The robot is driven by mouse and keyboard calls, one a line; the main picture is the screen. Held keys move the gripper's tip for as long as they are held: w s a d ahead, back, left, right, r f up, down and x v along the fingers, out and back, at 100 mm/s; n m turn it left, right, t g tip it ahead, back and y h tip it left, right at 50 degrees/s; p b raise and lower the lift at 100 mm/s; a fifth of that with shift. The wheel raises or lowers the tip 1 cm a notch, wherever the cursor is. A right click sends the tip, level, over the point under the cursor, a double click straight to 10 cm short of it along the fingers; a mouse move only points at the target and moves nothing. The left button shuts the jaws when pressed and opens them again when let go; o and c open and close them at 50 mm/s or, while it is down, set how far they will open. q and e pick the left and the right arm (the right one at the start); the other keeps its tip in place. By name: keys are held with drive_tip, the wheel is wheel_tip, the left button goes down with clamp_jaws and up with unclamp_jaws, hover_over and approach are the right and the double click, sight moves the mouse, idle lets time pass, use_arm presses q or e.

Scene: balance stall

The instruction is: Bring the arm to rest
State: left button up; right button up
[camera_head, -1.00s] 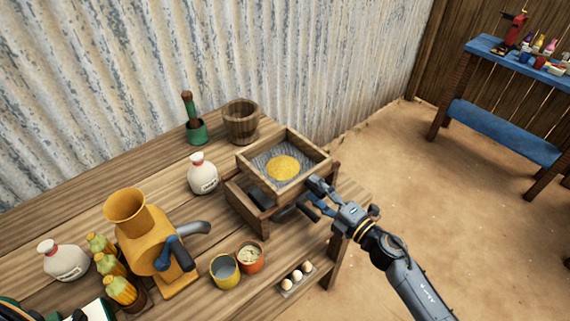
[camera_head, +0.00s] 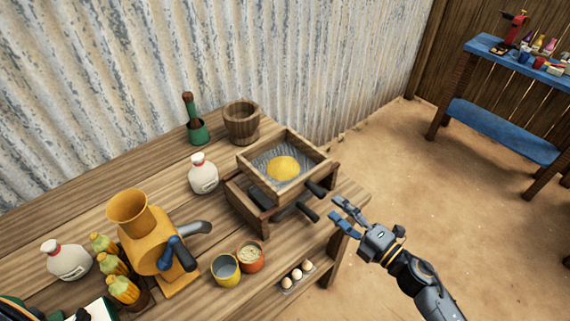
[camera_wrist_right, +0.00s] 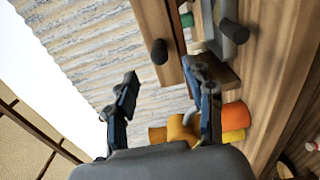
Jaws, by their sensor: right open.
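My right gripper (camera_head: 345,217) is open and empty in the head view, over the right edge of the wooden table and apart from the sieve box. Its two fingers also show in the right wrist view (camera_wrist_right: 165,105) with a gap between them. The wooden sieve box (camera_head: 325,172) has a mesh with a yellow heap (camera_head: 283,168) on it. Two dark handles (camera_head: 309,212) stick out toward my gripper, and nothing holds them. My left gripper is not in view.
The table (camera_head: 180,160) carries a yellow grinder (camera_head: 143,240), a white bottle (camera_head: 203,175), a wooden bucket (camera_head: 242,125), a yellow cup (camera_head: 225,270), an orange cup (camera_head: 250,258) and an egg tray (camera_head: 297,278). A blue bench (camera_head: 505,135) stands far right. Bare floor lies between.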

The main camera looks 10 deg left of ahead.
idle(0.4)
drive_tip(key=d+f+m+t+h, duration=0.1)
drive_tip(key=d+f+m+h, duration=0.35)
drive_tip(key=f, duration=0.45)
drive_tip(key=d+f+m+t+h, duration=0.1)
drive_tip(key=d+f+m+h, duration=0.2)
drive_tip(key=d+f+m, duration=0.45)
drive_tip(key=s+d+f+m+g+h, duration=0.1)
drive_tip(key=s+d+f+m+h, duration=0.15)
drive_tip(key=s+f, duration=0.4)
drive_tip(key=s+d+f+m+g+h, duration=0.2)
drive_tip(key=s+f+m, duration=0.1)
drive_tip(key=f, duration=0.7)
drive_tip(key=s+d+f+m+g+h, duration=0.1)
drive_tip(key=s+f+m+g, duration=0.2)
drive_tip(key=s, duration=0.8)
drive_tip(key=s+d+f+m+g, duration=0.2)
drive_tip(key=s+f, duration=0.5)
drive_tip(key=s, duration=0.4)
drive_tip(key=s+d+f+m+g+h, duration=0.1)
drive_tip(key=s+f+m+g, duration=0.2)
drive_tip(key=s, duration=0.9)
wheel_tip(320, 180, down, 3)
drive_tip(key=shift+d+r+m+g+h+b, duration=0.15)
drive_tip(key=shift+m+g+h+b, duration=0.15)
drive_tip(key=shift+m+b, duration=0.15)
